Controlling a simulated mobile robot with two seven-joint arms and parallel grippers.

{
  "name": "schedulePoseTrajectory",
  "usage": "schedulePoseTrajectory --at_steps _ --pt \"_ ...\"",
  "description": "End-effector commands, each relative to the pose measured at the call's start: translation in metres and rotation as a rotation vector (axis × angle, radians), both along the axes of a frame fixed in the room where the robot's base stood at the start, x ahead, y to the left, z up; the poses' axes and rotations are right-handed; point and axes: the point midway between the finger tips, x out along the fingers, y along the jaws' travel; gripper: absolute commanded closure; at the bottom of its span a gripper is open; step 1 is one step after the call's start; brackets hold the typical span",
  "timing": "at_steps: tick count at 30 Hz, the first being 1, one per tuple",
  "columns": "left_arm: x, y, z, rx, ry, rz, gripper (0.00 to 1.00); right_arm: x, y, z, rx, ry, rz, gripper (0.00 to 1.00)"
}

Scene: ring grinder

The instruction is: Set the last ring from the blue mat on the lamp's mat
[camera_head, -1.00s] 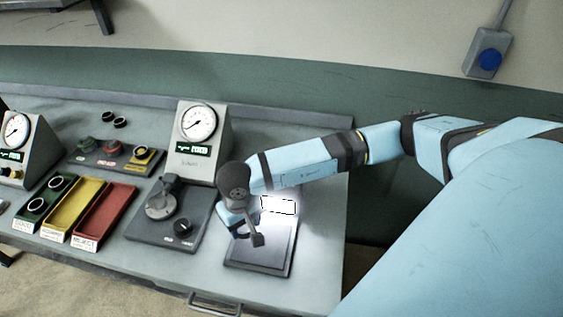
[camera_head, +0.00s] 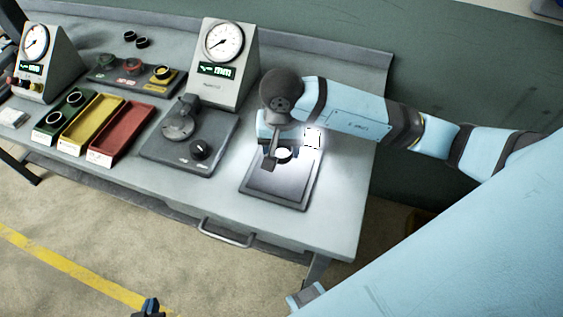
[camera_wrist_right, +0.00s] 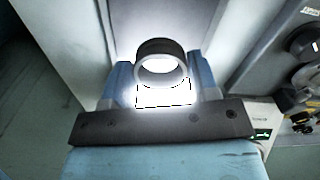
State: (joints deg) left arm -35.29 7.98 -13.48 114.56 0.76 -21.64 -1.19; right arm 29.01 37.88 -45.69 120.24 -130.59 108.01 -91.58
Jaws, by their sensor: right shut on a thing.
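My right gripper (camera_head: 277,155) is over the lamp's mat (camera_head: 281,187), a dark plate under bright light at the right of the bench. It is shut on a dark ring (camera_head: 283,155). In the right wrist view the ring (camera_wrist_right: 160,64) sits between the two blue fingers, its opening glowing with white light. I cannot tell whether the ring touches the mat. My left gripper (camera_head: 148,307) is only partly in view at the bottom edge, away from the bench, and its jaws cannot be read. No blue mat can be made out.
A grinder plate with a knob (camera_head: 198,149) lies left of the mat, with a dial gauge (camera_head: 224,60) behind. Green, yellow and red bins (camera_head: 121,132) stand further left, two rings in the green one. Two loose rings (camera_head: 136,40) lie at the back. A drawer handle (camera_head: 226,235) sticks out in front.

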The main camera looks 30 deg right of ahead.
Motion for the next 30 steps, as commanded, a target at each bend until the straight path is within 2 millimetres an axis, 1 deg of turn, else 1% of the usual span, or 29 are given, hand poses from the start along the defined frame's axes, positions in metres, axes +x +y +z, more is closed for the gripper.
schedulePoseTrajectory --at_steps 1,3,10,16,18,24,29,30 --pt "0.000 0.000 0.001 0.000 0.000 0.000 1.00 -0.001 0.000 -0.010 0.001 0.003 0.000 0.72" --pt "0.000 0.001 0.001 0.002 0.001 0.000 1.00 0.000 0.000 -0.021 0.001 0.002 -0.001 0.72" --pt "-0.001 0.001 -0.002 0.004 0.007 0.000 1.00 0.000 0.000 -0.037 0.000 0.000 0.000 0.72" --pt "-0.001 0.001 0.000 0.004 0.008 0.000 1.00 0.000 0.001 -0.065 0.001 0.002 0.000 0.72" --pt "-0.001 0.001 0.001 0.004 0.007 0.000 1.00 0.000 0.001 -0.069 0.002 -0.001 0.002 0.72" --pt "0.000 0.001 0.002 0.002 0.003 0.000 1.00 0.000 0.000 -0.069 0.001 -0.002 0.002 0.72" --pt "0.001 0.001 -0.002 0.001 0.000 0.000 1.00 0.001 0.000 -0.074 -0.001 -0.003 0.002 0.72" --pt "0.001 0.001 0.000 0.002 0.001 0.000 1.00 0.000 0.000 -0.072 0.000 -0.002 0.001 0.36"
